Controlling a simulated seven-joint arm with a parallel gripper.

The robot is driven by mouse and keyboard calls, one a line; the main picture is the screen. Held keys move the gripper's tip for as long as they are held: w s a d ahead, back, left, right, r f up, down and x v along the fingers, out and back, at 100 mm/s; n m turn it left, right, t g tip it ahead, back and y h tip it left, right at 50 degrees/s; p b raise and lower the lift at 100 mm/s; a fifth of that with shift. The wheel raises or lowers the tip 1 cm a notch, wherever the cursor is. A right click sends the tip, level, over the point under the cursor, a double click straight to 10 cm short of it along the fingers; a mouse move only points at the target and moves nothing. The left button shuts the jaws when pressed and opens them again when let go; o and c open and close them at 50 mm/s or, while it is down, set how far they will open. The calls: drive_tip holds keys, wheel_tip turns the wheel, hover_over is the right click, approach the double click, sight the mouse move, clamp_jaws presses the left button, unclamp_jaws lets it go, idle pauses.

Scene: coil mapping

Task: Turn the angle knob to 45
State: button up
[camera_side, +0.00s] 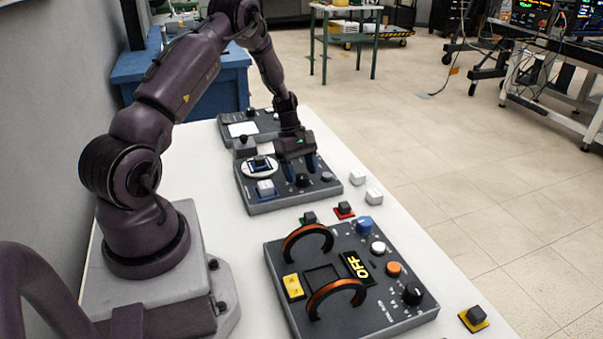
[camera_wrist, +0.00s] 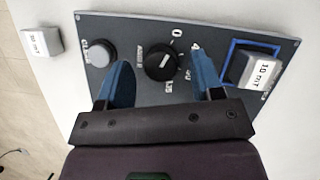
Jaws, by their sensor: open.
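The angle knob (camera_wrist: 165,60) is a round black dial on a dark grey panel (camera_wrist: 210,25). White scale numbers, 0 among them, curve around its right side in the wrist view. Its exact pointer setting is too small to read. My gripper (camera_wrist: 163,78) is open, with one blue finger on each side of the knob and a gap between finger and knob on both sides. In the side view my gripper (camera_side: 301,172) is low over the middle panel, with the knob (camera_side: 303,181) just in front of its fingers. Contact is not visible.
The panel also holds a grey round button (camera_wrist: 99,52) and a block labelled 10 mT (camera_wrist: 262,70) in a blue frame. Another white block (camera_wrist: 41,41) lies off the panel. A panel with two copper coils (camera_side: 335,290) and an OFF display stands nearer the side camera.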

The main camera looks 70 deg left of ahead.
drive_tip(key=shift+d+f, duration=0.15)
drive_tip(key=shift+f, duration=0.3)
drive_tip(key=c, duration=0.9)
drive_tip(key=shift+m, duration=0.3)
drive_tip(key=m+g, duration=0.1)
drive_tip(key=m, duration=0.2)
drive_tip(key=shift+w+m+g, duration=0.1)
drive_tip(key=shift+m+g, duration=0.2)
drive_tip(key=shift+m+g+y, duration=0.3)
drive_tip(key=shift+m+g, duration=0.6)
drive_tip(key=shift+m, duration=1.4)
